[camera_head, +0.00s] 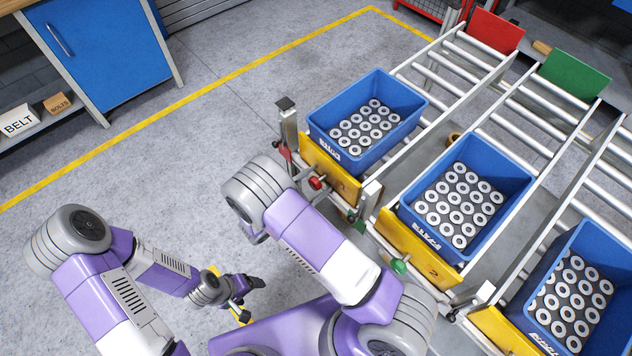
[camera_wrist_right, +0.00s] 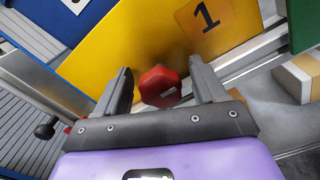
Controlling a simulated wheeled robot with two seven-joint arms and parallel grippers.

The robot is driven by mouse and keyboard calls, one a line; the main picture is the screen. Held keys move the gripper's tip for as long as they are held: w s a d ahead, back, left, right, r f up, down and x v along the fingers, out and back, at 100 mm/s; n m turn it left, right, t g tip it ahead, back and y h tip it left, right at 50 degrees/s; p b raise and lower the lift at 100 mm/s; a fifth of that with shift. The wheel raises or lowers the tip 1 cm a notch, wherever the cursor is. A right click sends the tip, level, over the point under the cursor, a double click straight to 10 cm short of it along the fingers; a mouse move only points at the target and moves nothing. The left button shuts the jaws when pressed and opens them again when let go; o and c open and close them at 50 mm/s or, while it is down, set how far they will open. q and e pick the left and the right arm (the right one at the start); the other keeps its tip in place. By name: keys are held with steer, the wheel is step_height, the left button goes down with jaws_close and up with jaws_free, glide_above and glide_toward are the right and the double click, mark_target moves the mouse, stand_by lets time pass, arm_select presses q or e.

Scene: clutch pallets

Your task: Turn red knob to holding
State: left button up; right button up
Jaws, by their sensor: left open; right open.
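The red knob (camera_head: 316,183) sits at the front of the yellow panel (camera_head: 330,172) of the leftmost roller lane. In the right wrist view, the red knob (camera_wrist_right: 160,86) is faceted and lies between the fingers of my right gripper (camera_wrist_right: 160,68), which is open. Gaps show on both sides of the knob, so I see no grip on it. The panel behind it carries an orange label with a 1 (camera_wrist_right: 205,16). My left gripper (camera_head: 250,286) is open and empty above the floor.
Blue crates of metal rings stand on the lanes: left (camera_head: 416,98), middle (camera_head: 515,168) and right (camera_head: 610,244). A green knob (camera_head: 400,266) is on the second lane. A metal post (camera_head: 288,125) stands left of the red knob. The floor (camera_head: 200,160) at left is clear.

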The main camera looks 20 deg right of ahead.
jaws_close()
stand_by(0.3)
steer(key=n+p, duration=0.2)
steer(key=n, duration=0.1)
steer(key=shift+r, duration=0.15)
steer(key=shift+w+n+p, duration=0.15)
steer(key=shift+n+p, duration=0.7)
steer(key=shift+n, duration=1.15)
